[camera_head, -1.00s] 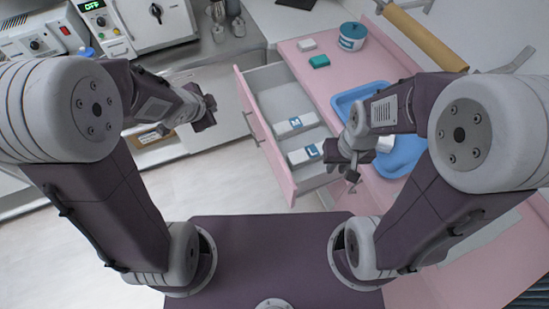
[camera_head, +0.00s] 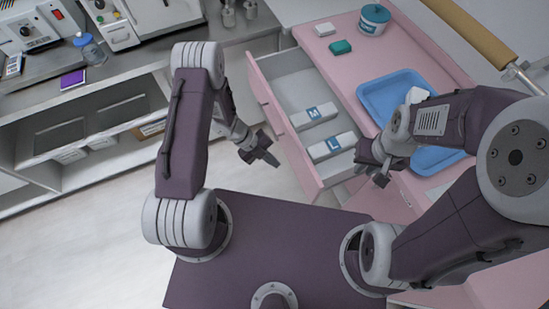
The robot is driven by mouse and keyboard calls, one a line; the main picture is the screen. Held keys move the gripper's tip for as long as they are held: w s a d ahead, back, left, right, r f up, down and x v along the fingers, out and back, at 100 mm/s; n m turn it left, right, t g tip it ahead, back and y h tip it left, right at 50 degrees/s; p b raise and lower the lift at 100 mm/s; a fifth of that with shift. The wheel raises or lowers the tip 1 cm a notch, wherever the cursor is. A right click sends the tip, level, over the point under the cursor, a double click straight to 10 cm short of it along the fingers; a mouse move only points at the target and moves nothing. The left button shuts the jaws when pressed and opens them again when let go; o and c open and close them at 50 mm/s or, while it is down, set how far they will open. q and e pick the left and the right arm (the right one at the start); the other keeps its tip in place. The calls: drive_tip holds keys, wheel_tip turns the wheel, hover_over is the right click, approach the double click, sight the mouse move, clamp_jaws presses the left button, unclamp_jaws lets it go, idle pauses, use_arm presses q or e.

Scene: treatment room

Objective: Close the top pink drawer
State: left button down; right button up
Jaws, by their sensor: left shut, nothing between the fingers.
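The top pink drawer (camera_head: 283,128) stands open, pulled out to the left from the pink cabinet (camera_head: 345,75). Its front panel carries a long handle, and two white boxes lie inside, one marked M (camera_head: 313,117) and one marked L (camera_head: 332,146). My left gripper (camera_head: 271,161) is shut and empty, just left of the drawer front, near its lower part; I cannot tell if it touches. My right gripper (camera_head: 376,175) is over the cabinet side, near the drawer's near right corner. Whether its fingers are open is unclear.
On the cabinet top are a blue tray (camera_head: 372,87), a teal-lidded tub (camera_head: 373,19), a green box (camera_head: 341,47) and a white box (camera_head: 325,29). A grey counter with open shelves (camera_head: 60,146) runs along the left. The floor left of the drawer is clear.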

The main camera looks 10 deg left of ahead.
sight(300, 171)
use_arm(q)
drive_tip(key=d+f, duration=0.1)
drive_tip(key=d, duration=0.1)
drive_tip(key=w+d+f, duration=0.1)
drive_tip(key=d+f, duration=0.1)
drive_tip(key=d+f+p, duration=0.1)
drive_tip(key=d, duration=0.2)
drive_tip(key=shift+w+f, duration=0.25)
drive_tip(key=shift+w, duration=0.15)
use_arm(e)
drive_tip(key=shift+d+r, duration=0.15)
drive_tip(key=shift+r, duration=0.25)
